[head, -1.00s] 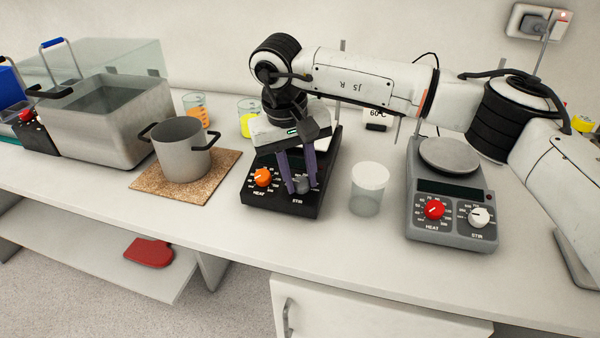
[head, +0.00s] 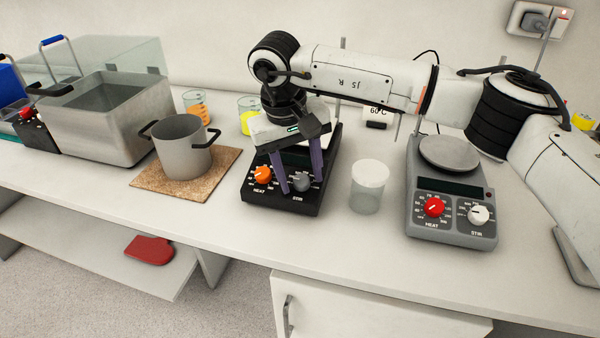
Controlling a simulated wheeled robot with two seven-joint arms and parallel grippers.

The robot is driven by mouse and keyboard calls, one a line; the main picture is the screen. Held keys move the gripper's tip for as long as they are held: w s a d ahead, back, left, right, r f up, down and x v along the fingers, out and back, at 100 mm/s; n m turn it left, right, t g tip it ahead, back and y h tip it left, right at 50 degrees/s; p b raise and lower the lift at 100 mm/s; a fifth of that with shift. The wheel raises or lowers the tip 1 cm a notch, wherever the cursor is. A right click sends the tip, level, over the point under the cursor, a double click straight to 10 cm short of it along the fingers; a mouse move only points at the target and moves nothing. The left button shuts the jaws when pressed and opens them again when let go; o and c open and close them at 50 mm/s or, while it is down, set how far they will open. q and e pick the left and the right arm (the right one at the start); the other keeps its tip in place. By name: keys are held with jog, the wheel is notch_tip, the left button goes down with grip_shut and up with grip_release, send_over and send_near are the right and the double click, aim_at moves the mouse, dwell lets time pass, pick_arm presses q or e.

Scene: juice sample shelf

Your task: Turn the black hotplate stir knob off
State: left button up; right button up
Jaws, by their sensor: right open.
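The black hotplate (head: 262,196) stands on the bench in the middle of the head view. Its grey stir knob (head: 301,182) is at the front right of its panel, and its orange heat knob (head: 263,175) is at the front left. My right gripper (head: 300,186) comes down from above with its two purple fingers open, one on each side of the stir knob. I cannot tell whether the fingers touch the knob. The gripper and arm hide part of the hotplate's top. My left gripper is not in view.
A lidded clear jar (head: 368,188) stands close to the right of the black hotplate. A grey hotplate (head: 451,232) with red and white knobs is farther right. A pot (head: 184,152) on a cork mat (head: 150,184) is to the left, with beakers behind.

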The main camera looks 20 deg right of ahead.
notch_tip(320, 180, up, 10)
jog(key=a, duration=0.1)
jog(key=shift+s+a+b, duration=0.4)
jog(key=shift+s+b, duration=0.05)
